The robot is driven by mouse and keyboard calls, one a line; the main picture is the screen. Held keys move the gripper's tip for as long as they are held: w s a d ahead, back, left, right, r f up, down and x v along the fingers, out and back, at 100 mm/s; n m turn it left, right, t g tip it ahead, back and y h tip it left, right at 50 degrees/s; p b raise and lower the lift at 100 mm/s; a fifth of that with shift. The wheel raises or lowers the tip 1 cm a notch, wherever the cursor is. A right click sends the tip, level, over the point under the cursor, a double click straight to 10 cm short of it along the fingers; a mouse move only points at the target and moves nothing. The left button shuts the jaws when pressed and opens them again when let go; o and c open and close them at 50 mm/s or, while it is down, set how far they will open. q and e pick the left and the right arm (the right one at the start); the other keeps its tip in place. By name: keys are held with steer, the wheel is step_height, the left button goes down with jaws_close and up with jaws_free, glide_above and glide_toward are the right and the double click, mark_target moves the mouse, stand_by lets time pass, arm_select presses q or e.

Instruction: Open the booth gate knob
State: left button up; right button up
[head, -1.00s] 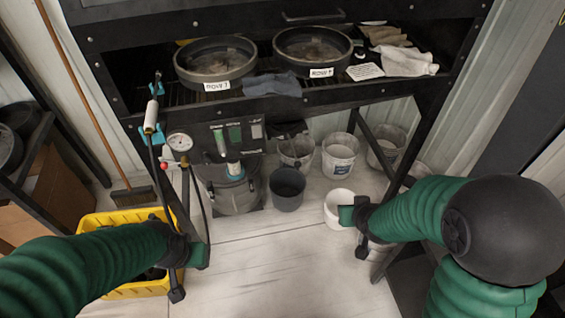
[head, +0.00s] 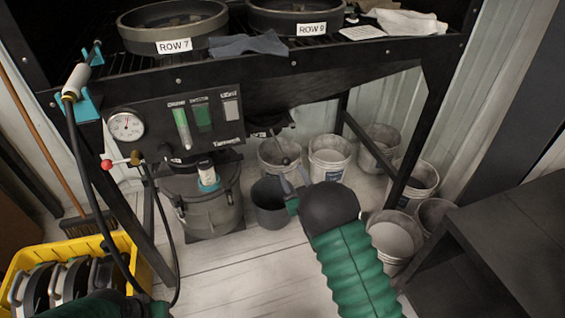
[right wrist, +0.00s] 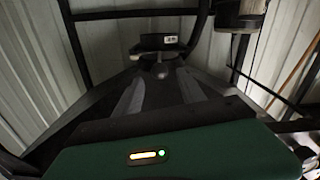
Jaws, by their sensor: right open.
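Under the booth, right of the gauge panel, a dark block with a small label (head: 270,130) hangs from the frame. A small grey rounded knob (head: 284,159) shows below it, in front of a bucket. In the right wrist view the labelled block (right wrist: 158,42) is straight ahead, with the knob (right wrist: 160,70) under it. My right gripper (head: 293,182) is open and empty, just below the knob in the head view. Its spread fingers (right wrist: 160,90) point toward the knob; I see no contact. Only part of my left arm shows at the bottom left.
Several buckets (head: 330,158) stand beneath and right of the booth. A yellow crate (head: 140,262), a hose (head: 88,185) and the booth leg (head: 150,245) are at left. A black table (head: 520,225) stands at right.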

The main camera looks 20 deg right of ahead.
mark_target(284, 156)
steer(key=w+b, duration=0.3)
steer(key=w, duration=0.5)
steer(key=shift+w+a+f, duration=0.1)
steer(key=shift+w, duration=0.4)
steer(key=shift+c, duration=0.5)
jaws_close()
